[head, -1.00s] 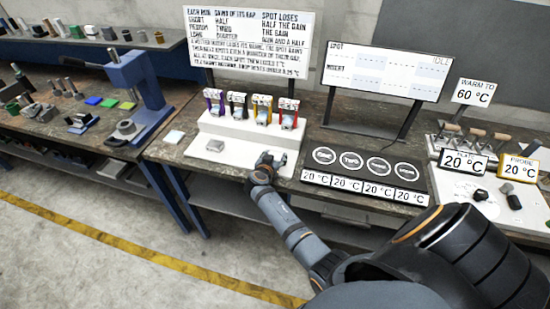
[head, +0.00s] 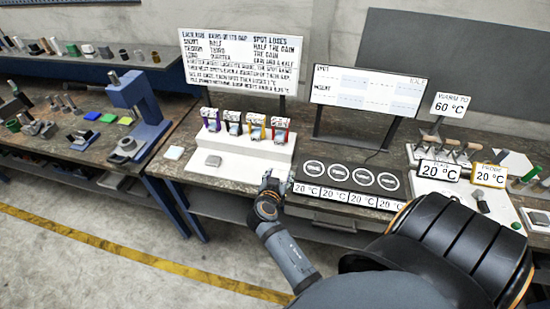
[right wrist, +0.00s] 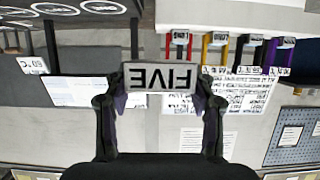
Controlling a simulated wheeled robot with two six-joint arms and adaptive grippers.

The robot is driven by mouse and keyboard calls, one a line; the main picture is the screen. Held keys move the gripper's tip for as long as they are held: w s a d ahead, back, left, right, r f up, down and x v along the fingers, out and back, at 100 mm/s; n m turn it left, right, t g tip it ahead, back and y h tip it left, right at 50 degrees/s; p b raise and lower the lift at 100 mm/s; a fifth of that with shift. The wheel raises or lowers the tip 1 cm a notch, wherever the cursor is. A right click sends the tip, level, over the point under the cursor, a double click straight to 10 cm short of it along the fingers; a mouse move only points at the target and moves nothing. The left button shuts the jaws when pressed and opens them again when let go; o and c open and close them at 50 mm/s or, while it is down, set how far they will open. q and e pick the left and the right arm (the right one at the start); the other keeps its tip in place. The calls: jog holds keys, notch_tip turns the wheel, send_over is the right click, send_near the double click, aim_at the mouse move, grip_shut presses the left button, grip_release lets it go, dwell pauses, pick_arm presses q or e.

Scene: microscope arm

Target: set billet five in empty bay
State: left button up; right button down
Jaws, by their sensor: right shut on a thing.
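Billet five, a light grey block marked FIVE, shows in the right wrist view (right wrist: 163,78), upside down to that camera. My right gripper (right wrist: 160,95) is shut on it, one finger at each end. In the head view the right gripper (head: 270,182) is held at the bench's front edge, apart from the stand and just off its right front corner. My left gripper is out of view.
A black plate (head: 345,178) with several round pads and 20 °C signs is right of the gripper. Two sign boards stand behind. A blue press (head: 138,110) stands at left.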

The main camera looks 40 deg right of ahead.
jog(key=shift+s+a+r, duration=0.1)
jog(key=shift+s+r, duration=0.15)
jog(key=shift+s, duration=0.1)
